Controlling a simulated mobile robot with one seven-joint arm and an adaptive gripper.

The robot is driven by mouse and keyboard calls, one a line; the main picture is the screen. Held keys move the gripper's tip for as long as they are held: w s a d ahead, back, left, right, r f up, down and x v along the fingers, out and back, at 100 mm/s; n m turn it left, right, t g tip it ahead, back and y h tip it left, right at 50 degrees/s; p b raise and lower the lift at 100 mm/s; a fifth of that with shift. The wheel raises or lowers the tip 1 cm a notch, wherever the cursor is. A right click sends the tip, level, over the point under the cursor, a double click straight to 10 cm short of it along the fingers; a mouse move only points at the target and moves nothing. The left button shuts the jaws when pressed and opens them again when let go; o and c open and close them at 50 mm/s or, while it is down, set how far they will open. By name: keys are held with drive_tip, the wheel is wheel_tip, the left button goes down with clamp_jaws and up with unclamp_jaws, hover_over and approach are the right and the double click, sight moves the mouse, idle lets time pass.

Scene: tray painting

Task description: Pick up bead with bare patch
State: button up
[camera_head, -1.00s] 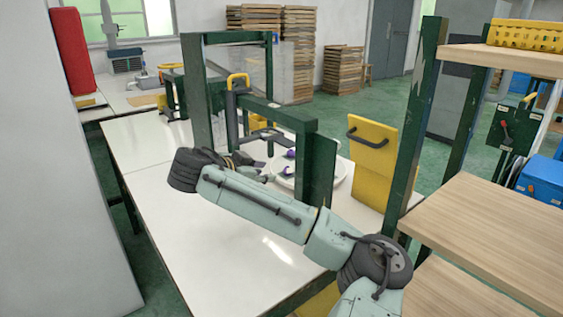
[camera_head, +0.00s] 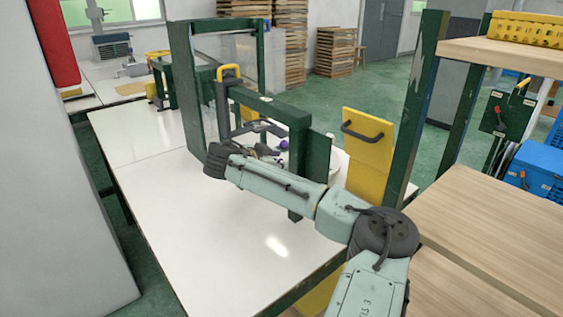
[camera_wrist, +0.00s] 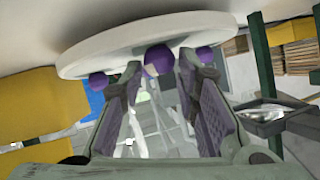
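My gripper (camera_wrist: 160,82) is open, with its two dark fingers apart and nothing held between them. In the wrist view, which looks upside down, a purple bead with a pale bare patch (camera_wrist: 157,60) shows between the fingertips, at the rim of the round white tray (camera_wrist: 120,45). Another purple bead (camera_wrist: 98,81) is left of the fingers, and a third (camera_wrist: 205,55) is right, partly behind a fingertip. In the head view one purple bead (camera_head: 284,145) shows beside my gripper (camera_head: 268,150); the tray (camera_head: 341,165) is mostly hidden by the green frame and my arm.
A green frame (camera_head: 282,110) with a yellow-handled clamp stands on the white table (camera_head: 190,225), close around my forearm. A yellow panel (camera_head: 367,150) stands right of the tray. Wooden shelves (camera_head: 480,215) are at the right. The table's front left is clear.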

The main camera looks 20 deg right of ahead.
drive_tip(key=shift+w+d+f, duration=0.2)
drive_tip(key=shift+w+d, duration=0.05)
drive_tip(key=shift+d, duration=0.1)
drive_tip(key=c, duration=0.4)
drive_tip(key=shift+r, duration=0.1)
drive_tip(key=shift+c, duration=0.2)
